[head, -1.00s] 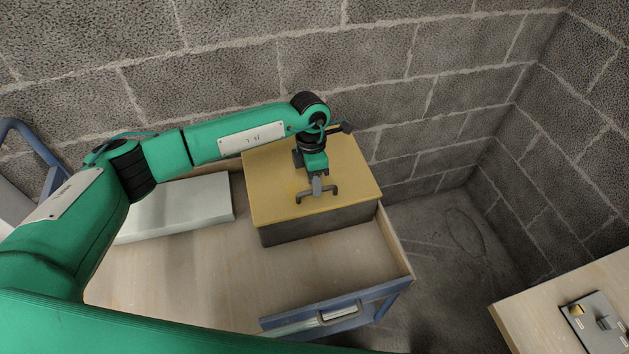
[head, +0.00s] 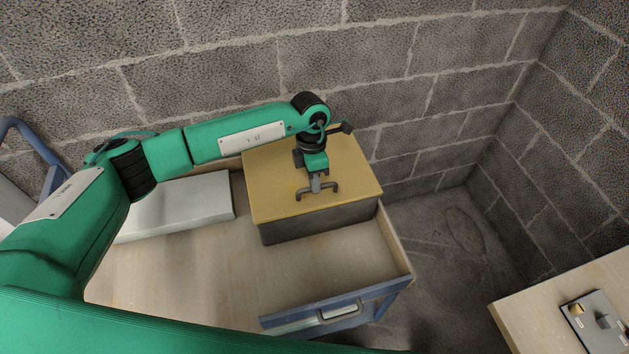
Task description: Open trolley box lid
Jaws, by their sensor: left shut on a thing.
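The trolley box stands on the trolley top in the head view, with dark grey sides (head: 320,222) and a flat yellow lid (head: 270,188). The lid lies closed on the box. My left gripper (head: 316,187) points down over the lid near its front edge. It is shut on the lid's dark bar handle (head: 332,188). The fingers hide part of the handle. My right gripper is not in view.
A pale flat case (head: 185,203) lies left of the box on the wooden trolley top (head: 200,285). The trolley has a low rim and blue front (head: 330,312). A block wall (head: 230,75) is close behind. A wooden table (head: 540,312) stands at lower right.

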